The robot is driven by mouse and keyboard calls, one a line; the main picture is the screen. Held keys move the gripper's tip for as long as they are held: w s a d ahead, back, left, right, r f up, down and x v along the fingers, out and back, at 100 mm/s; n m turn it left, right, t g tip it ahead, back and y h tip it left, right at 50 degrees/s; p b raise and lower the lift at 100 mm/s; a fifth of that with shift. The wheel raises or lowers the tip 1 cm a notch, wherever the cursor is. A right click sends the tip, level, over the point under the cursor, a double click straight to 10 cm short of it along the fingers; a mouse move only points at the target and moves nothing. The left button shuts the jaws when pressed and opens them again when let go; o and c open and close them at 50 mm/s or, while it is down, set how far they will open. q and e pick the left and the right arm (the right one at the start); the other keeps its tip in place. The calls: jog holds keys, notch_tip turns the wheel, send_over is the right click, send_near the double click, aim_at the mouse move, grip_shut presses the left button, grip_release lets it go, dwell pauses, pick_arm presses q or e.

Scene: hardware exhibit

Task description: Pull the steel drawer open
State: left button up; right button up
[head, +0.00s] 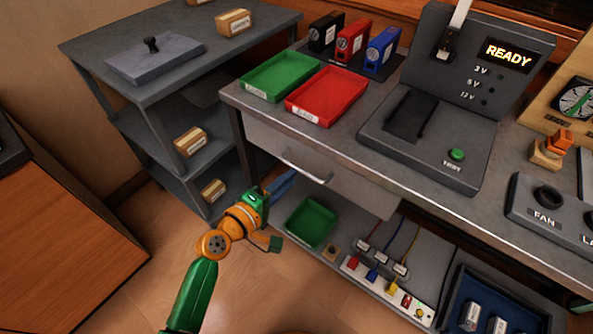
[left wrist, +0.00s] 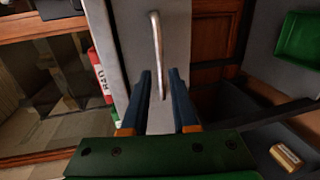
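The steel drawer (head: 350,190) sits under the workbench top, its grey front looking flush with the bench. Its bar handle (head: 306,170) is on the front. The drawer front (left wrist: 122,40) and handle (left wrist: 155,45) also show in the left wrist view. My left gripper (head: 284,180) is just in front of and below the handle in the head view. In the left wrist view its two blue fingers (left wrist: 160,74) are apart, with the handle lined up between them. I cannot tell whether they touch it. My right gripper is not in view.
The bench holds a green tray (head: 280,77), a red tray (head: 327,96) and a test console (head: 420,140). A grey shelf unit (head: 145,85) stands left. Below the drawer, a lower shelf bears a green tray (head: 311,222) and a power strip (head: 390,290). Floor is clear in front.

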aim_at(302, 169)
pick_arm(q)
jog(key=x, duration=0.2)
jog(key=b+x, duration=0.1)
jog(key=x, duration=0.2)
jog(key=shift+s+d, duration=0.15)
jog(key=shift+d, duration=0.15)
jog(key=shift+w+f, duration=0.1)
jog(key=shift+w, duration=0.15)
grip_shut()
dwell(0.7)
